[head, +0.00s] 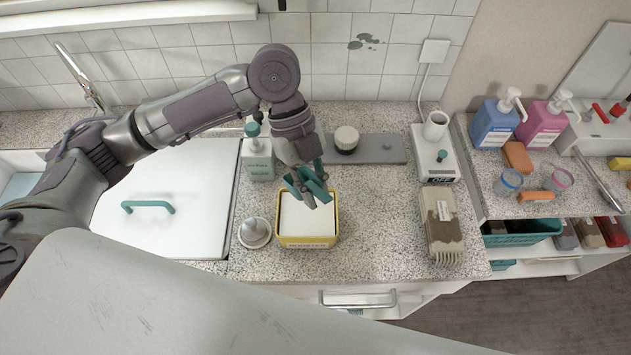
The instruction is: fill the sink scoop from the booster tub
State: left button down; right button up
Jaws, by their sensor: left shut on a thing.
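The booster tub (335,232) is a yellow-rimmed, box-shaped tub with a label on its front. It stands on the speckled counter and is filled with white powder (305,219). My left gripper (312,190) points down over the back part of the tub. It is shut on a small teal thing, which I take to be the sink scoop; the fingers and the scoop are hard to tell apart. I cannot tell whether the scoop touches the powder, or whether anything is in it. My right gripper is not in view.
A scale (434,160) with a cup and a brown-stained pack (441,226) are to the right. A white panel with a teal handle (148,206) is at left. Counter right of the tub is clear.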

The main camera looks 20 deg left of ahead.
pick_arm(q)
jog(key=shift+d+m, duration=0.15)
jog(key=shift+m, duration=0.15)
jog(key=shift+f+b, duration=0.65)
jog(key=shift+b, duration=0.15)
jog(key=shift+f+b, duration=4.35)
jog(key=shift+f, duration=1.75)
notch_tip(320, 180, up, 12)
jog(key=p, duration=1.1)
jog(key=shift+p, duration=0.35)
